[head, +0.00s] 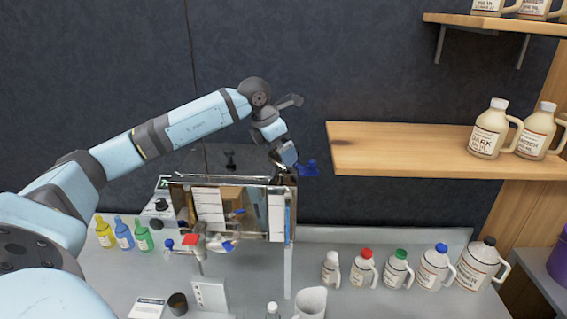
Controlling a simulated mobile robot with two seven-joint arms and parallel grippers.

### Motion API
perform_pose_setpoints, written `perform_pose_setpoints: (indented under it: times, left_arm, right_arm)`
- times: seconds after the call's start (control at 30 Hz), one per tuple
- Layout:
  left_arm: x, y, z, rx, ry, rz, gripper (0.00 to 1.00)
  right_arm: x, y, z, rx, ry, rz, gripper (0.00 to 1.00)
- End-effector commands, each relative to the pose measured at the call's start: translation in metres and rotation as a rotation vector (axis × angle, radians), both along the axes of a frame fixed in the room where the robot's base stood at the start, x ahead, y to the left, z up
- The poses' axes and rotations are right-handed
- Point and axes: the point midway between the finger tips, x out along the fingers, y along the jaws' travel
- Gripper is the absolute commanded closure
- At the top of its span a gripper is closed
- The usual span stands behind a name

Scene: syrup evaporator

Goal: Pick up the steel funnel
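My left arm reaches in from the left, over the steel evaporator box (254,217). My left gripper (287,157) points down at the right rear corner of the box, beside a small blue part (309,168). Its fingertips are small and dark against the box, so I cannot tell if they are open or shut, or on anything. I cannot pick out a steel funnel; it may be hidden behind the box or at the gripper. My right gripper is not in view.
A row of capped jugs (397,269) stands on the right of the counter (447,306). A white pitcher (311,302) stands at the front. Small coloured bottles (124,234) stand at left. A wooden shelf (400,150) with jugs (489,129) juts out at right.

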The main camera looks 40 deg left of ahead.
Motion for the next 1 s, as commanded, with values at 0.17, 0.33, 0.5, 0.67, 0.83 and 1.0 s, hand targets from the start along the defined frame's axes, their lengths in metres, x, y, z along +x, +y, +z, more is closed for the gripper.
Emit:
perform_pose_setpoints:
  times: [0.17, 0.33, 0.5, 0.67, 0.83, 1.0]
  left_arm:
    - [0.009, -0.004, -0.022, -0.001, 0.001, 0.001, 0.0]
    - [0.011, -0.005, -0.025, 0.0, -0.001, 0.0, 0.0]
    - [0.011, -0.005, -0.025, 0.0, -0.001, 0.0, 0.23]
    - [0.01, -0.005, -0.025, 0.0, -0.001, 0.0, 0.37]
    - [0.01, -0.005, -0.025, 0.0, -0.001, 0.0, 0.37]
    - [0.011, -0.005, -0.018, -0.001, -0.002, 0.0, 0.37]
  right_arm:
    - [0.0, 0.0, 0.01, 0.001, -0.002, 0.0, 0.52]
    - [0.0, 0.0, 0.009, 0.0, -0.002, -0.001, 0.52]
    - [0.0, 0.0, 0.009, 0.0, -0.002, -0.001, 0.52]
    - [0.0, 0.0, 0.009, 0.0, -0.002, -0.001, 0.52]
    - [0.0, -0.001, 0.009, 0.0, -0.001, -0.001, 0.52]
    - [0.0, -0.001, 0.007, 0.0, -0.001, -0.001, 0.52]
